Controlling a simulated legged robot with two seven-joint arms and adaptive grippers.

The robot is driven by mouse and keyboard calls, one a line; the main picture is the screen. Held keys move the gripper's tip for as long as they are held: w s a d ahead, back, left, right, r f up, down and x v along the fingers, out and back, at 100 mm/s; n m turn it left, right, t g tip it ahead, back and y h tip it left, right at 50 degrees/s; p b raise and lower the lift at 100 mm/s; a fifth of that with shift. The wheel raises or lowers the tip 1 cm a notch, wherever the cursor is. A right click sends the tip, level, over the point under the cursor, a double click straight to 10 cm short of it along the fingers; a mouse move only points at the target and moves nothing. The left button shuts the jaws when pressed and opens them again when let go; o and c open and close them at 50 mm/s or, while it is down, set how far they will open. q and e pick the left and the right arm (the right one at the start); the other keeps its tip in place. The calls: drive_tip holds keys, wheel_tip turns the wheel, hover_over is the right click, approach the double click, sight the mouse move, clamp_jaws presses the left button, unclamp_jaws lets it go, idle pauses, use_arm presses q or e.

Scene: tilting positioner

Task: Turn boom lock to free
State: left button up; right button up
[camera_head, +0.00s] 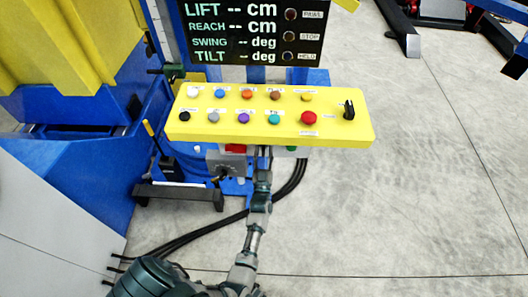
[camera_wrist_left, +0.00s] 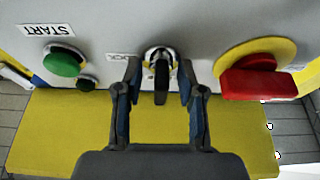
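The boom lock appears to be the small dark knob (camera_wrist_left: 161,80) on a round silver base in the grey panel face, beside a partly hidden label ending in "OCK". It shows in the left wrist view, upside down, with the knob's long side roughly vertical in the picture. My left gripper (camera_wrist_left: 160,88) is open, with one finger on each side of the knob. Gaps show between fingers and knob; contact is not visible. In the head view my left gripper (camera_head: 263,162) is mostly hidden below the yellow panel's front edge. My right gripper is not in view.
A green START button (camera_wrist_left: 62,62) and a red handle (camera_wrist_left: 258,78) on a yellow disc flank the knob. The yellow button panel (camera_head: 270,133) overhangs the arm.

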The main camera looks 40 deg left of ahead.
sight(264, 156)
use_arm(q)
drive_tip(key=shift+s+r, duration=0.1)
drive_tip(key=shift+r, duration=0.05)
drive_tip(key=v, duration=0.7)
drive_tip(key=shift+s+d+f, duration=0.1)
drive_tip(key=shift+d+f, duration=0.1)
drive_tip(key=shift+f, duration=0.05)
